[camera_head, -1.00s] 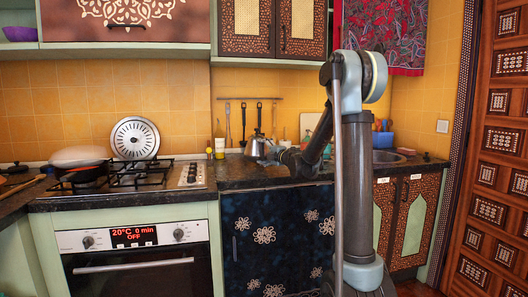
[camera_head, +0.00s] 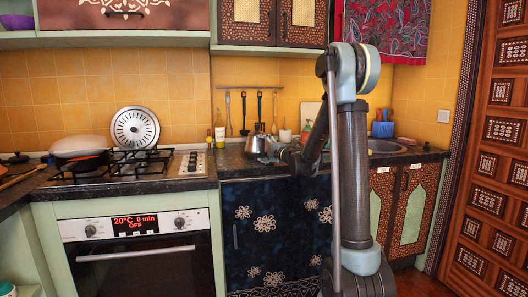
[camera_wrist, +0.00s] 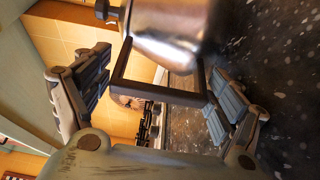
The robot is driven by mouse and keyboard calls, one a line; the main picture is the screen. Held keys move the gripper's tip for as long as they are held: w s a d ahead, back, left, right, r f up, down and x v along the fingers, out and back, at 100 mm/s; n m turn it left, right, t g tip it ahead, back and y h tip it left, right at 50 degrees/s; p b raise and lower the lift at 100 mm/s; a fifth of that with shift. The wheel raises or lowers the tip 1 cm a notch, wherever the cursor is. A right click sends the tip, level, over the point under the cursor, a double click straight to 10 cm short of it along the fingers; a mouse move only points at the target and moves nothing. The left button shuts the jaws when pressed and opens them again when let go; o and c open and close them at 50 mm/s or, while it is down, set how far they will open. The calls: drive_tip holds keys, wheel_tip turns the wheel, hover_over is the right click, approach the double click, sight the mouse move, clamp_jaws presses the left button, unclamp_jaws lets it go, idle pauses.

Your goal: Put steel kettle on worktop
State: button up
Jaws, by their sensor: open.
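The steel kettle (camera_head: 256,144) stands on the dark worktop (camera_head: 232,169), to the right of the hob. In the wrist view the shiny kettle body (camera_wrist: 170,35) is at the top, seen sideways, with its black angular handle (camera_wrist: 158,93) towards me. My gripper (camera_wrist: 155,95) is open, with one finger on each side of the handle. Neither finger visibly grips it. In the head view my gripper (camera_head: 277,151) is at the kettle's right side, and my arm hides part of the worktop there.
A gas hob (camera_head: 120,168) with a pan (camera_head: 80,148) is on the left. A yellow bottle (camera_head: 220,138) stands left of the kettle. Utensils hang on the wall behind it. The worktop's front edge is close below the kettle.

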drive_tip(key=v, duration=1.2)
drive_tip(key=s+d+r+m+t+h, duration=0.1)
drive_tip(key=s+d+r+m+h, duration=0.1)
drive_tip(key=s+d+m+h, duration=0.4)
drive_tip(key=s+d+r+m+t+h, duration=0.1)
drive_tip(key=d+m+t+h, duration=0.1)
drive_tip(key=d+m+h, duration=0.75)
drive_tip(key=s+d+f+m+g, duration=0.45)
drive_tip(key=s+f, duration=0.35)
drive_tip(key=s, duration=0.2)
drive_tip(key=s+d+f+m+g, duration=0.45)
drive_tip(key=s+f, duration=0.25)
drive_tip(key=s, duration=0.3)
drive_tip(key=s+a+f+g+y, duration=0.2)
drive_tip(key=s+a+f+g, duration=0.1)
drive_tip(key=s, duration=0.5)
drive_tip(key=s+a+f+g+y, duration=0.2)
drive_tip(key=s+f, duration=0.4)
drive_tip(key=s, duration=0.3)
drive_tip(key=shift+a+m+g, duration=0.45)
drive_tip(key=shift+a+g, duration=0.05)
drive_tip(key=shift+a, duration=0.65)
